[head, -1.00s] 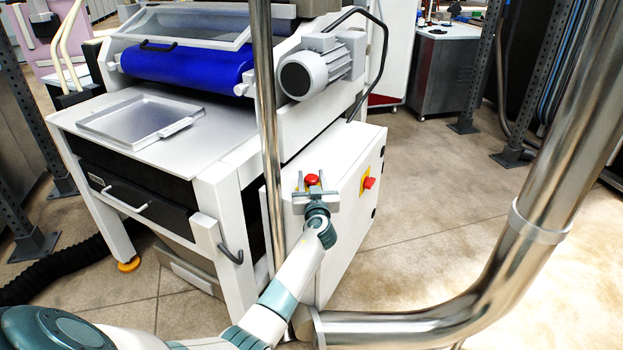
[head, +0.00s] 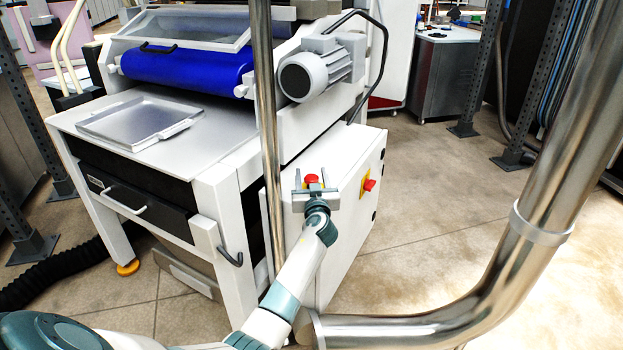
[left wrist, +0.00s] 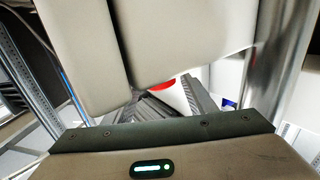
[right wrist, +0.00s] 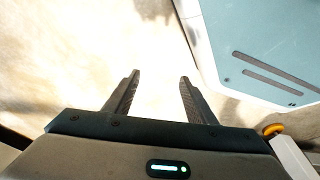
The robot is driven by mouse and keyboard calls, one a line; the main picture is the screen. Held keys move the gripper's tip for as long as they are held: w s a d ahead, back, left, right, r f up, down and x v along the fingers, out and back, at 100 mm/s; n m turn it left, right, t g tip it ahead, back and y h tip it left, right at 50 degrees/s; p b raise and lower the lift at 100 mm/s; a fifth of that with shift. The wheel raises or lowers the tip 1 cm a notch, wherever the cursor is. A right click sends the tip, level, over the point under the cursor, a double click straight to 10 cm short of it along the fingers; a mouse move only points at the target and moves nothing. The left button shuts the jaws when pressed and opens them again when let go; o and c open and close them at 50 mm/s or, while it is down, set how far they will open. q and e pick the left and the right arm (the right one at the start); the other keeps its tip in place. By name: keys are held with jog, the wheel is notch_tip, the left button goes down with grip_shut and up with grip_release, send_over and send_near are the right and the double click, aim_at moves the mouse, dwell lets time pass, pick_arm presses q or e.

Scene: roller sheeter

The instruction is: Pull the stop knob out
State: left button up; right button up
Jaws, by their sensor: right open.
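The red stop knob (head: 312,179) is on the white cabinet at the machine's right side. My left gripper (head: 311,182) is at it, with its fingers apart and the knob showing between them in the head view. I cannot tell whether either finger touches the knob. In the left wrist view, a red piece of the knob (left wrist: 163,84) shows near the fingertips, and a pale machine part covers much of the picture. My right gripper (right wrist: 157,82) is open and empty above the floor in the right wrist view.
A second red switch (head: 369,185) on a yellow plate is on the cabinet's right face. A thin steel post (head: 268,130) stands just left of the left gripper. A thick steel pipe (head: 520,235) curves across the right. Floor shows between cabinet and pipe.

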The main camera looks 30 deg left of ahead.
pick_arm(q)
jog(key=shift+f, duration=0.2)
jog(key=shift+d, duration=0.1)
jog(key=shift+s+d, duration=0.35)
jog(key=shift+s, duration=0.15)
jog(key=b+v, duration=0.1)
jog(key=v, duration=1.5)
jog(key=shift+b, duration=0.35)
pick_arm(e)
jog(key=shift+w+a+r, duration=0.1)
jog(key=shift+w+r, duration=0.2)
jog(key=shift+r, duration=0.45)
jog(key=shift+w+a+r, duration=0.1)
jog(key=shift+w+r, duration=0.25)
jog(key=shift+r, duration=0.35)
jog(key=shift+w+a+r, duration=0.1)
jog(key=shift+w+r, duration=0.2)
jog(key=shift+r, duration=0.45)
jog(key=shift+s+f, duration=0.1)
